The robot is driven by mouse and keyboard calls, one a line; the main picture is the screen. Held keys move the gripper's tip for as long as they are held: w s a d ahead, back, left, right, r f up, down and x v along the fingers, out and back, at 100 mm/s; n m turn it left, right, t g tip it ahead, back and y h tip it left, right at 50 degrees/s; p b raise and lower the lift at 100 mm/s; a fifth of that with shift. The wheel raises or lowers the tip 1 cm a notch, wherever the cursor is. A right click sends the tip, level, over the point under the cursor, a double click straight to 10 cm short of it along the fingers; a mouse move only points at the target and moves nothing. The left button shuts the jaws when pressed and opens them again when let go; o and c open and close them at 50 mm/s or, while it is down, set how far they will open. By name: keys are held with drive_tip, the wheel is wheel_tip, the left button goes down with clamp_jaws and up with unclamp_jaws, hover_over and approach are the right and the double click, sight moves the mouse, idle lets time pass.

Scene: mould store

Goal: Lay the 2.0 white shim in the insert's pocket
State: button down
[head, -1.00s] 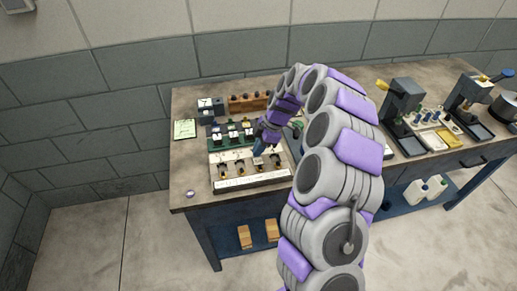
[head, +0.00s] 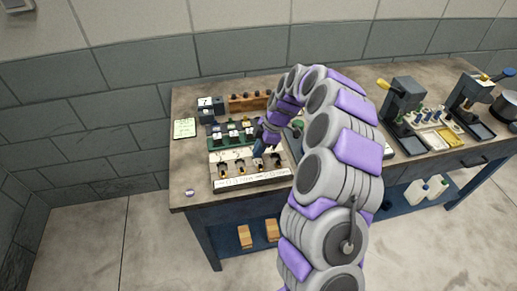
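My gripper (head: 259,149) points down over the right part of a pale rack (head: 217,170) on the left half of the bench. Its fingertips are at or just above one of the rack's slots; I cannot tell whether they touch anything. The fingers are too small to show whether they are open or shut, or hold a shim. I cannot make out the 2.0 white shim. A dark block (head: 210,108) with a white numbered face stands behind, at the back left. I cannot tell which piece is the insert, and its pocket is not discernible.
A green rack (head: 213,144) with dark, white-labelled blocks stands behind the pale rack. A wooden holder (head: 240,102) is at the back. A yellow-green card (head: 185,128) and small round item (head: 190,193) lie left. Presses (head: 402,103) stand right. My arm hides the bench's middle.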

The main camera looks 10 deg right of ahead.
drive_tip(key=shift+f, duration=0.2)
drive_tip(key=shift+r+b, duration=0.25)
drive_tip(key=shift+b, duration=0.3)
idle(0.8)
drive_tip(key=shift+f, duration=0.3)
idle(0.3)
drive_tip(key=shift+r, duration=0.3)
idle(0.3)
drive_tip(key=shift+f, duration=0.25)
idle(0.5)
drive_tip(key=shift+r, duration=0.3)
idle(0.5)
drive_tip(key=c, duration=1.2)
unclamp_jaws()
drive_tip(key=shift+c, duration=0.2)
drive_tip(key=shift+o, duration=0.3)
